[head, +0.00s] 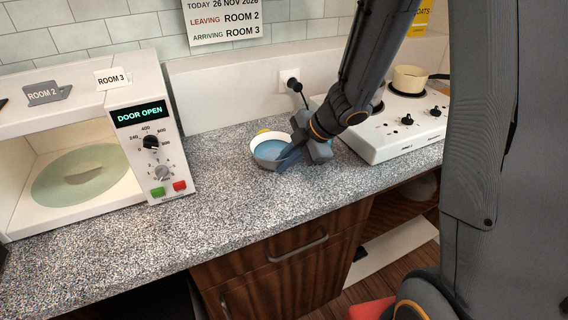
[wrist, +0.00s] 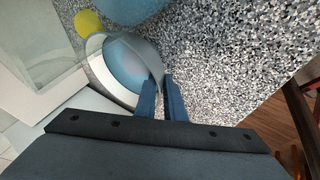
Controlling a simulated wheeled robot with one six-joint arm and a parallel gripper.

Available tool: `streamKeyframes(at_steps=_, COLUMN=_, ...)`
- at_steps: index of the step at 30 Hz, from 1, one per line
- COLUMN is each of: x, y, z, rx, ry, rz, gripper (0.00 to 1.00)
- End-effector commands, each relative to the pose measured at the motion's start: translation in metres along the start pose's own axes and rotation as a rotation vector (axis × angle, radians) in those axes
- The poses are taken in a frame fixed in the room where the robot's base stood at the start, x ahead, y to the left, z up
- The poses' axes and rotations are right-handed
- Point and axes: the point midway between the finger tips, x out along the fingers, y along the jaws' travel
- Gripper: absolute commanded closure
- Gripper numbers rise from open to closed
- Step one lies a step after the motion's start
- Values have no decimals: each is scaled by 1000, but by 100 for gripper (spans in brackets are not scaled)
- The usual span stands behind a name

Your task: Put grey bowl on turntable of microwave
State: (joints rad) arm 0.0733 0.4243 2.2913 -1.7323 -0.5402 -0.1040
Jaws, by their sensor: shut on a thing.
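The grey bowl (head: 268,150), with a bluish inside, is on or just above the speckled counter, right of the microwave. My gripper (head: 290,156) is shut on the bowl's near right rim. In the wrist view my gripper's fingers (wrist: 161,98) pinch the rim of the bowl (wrist: 122,66). I cannot tell whether its base touches the counter. The microwave (head: 135,125) stands at the left with its panel reading DOOR OPEN. Its greenish round turntable (head: 60,185) shows inside, with a pale mark in the middle.
A yellow thing (head: 263,131) sits behind the bowl, and a blue round thing (wrist: 133,8) shows beyond it in the wrist view. A white hob (head: 385,140) with a cream pan (head: 409,79) is at the right. The counter (head: 215,190) between microwave and bowl is clear.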

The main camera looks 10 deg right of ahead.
Motion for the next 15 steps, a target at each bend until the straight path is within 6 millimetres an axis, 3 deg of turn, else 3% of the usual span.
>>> streamKeyframes(at_steps=7, x=3, y=-1, z=2, rx=1, ry=0, rz=1, gripper=100)
streamKeyframes(at_steps=8, x=3, y=-2, z=2, rx=2, ry=0, rz=0, gripper=88)
streamKeyframes(at_steps=11, x=3, y=-2, z=2, rx=2, ry=0, rz=0, gripper=72)
streamKeyframes(at_steps=15, x=3, y=-2, z=2, rx=2, ry=0, rz=0, gripper=72)
